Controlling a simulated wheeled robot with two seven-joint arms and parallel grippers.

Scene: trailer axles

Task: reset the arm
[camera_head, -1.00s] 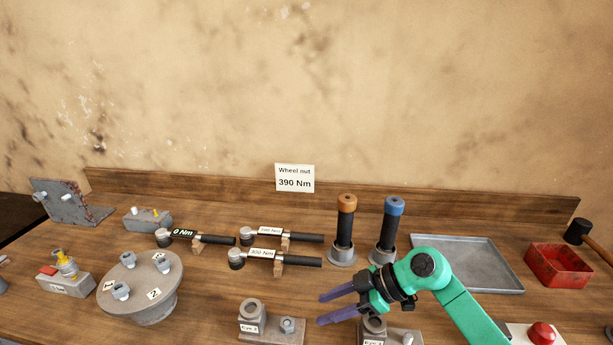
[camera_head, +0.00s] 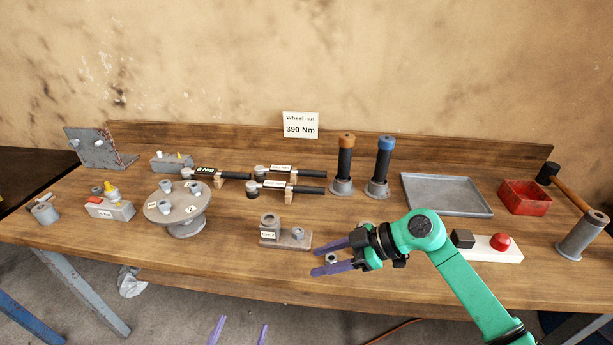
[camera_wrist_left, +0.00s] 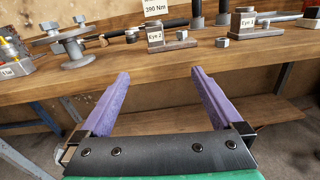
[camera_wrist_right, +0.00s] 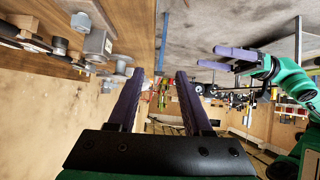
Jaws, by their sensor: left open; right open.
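My right gripper (camera_head: 313,260) is open over the front of the bench, right of the Eye 2 block (camera_head: 285,238). A loose nut (camera_head: 332,258) shows between its fingers in the head view; in the left wrist view a nut (camera_wrist_left: 222,42) lies on the bench between the two eye blocks. The right wrist view shows nothing between the right fingers (camera_wrist_right: 160,75). My left gripper (camera_head: 243,322) is open and empty in front of the bench edge, low in the head view; its fingers (camera_wrist_left: 160,73) point at the bench. The Eye 1 block (camera_wrist_left: 250,25) is mostly hidden by the right gripper in the head view.
A round hub (camera_head: 178,212) with studs stands on the left. Torque wrenches (camera_head: 290,188) lie mid-bench, with two upright handled tools (camera_head: 344,165) behind. A grey tray (camera_head: 447,194), a red bin (camera_head: 524,197), a red button (camera_head: 500,241) and a hammer (camera_head: 572,187) are on the right.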

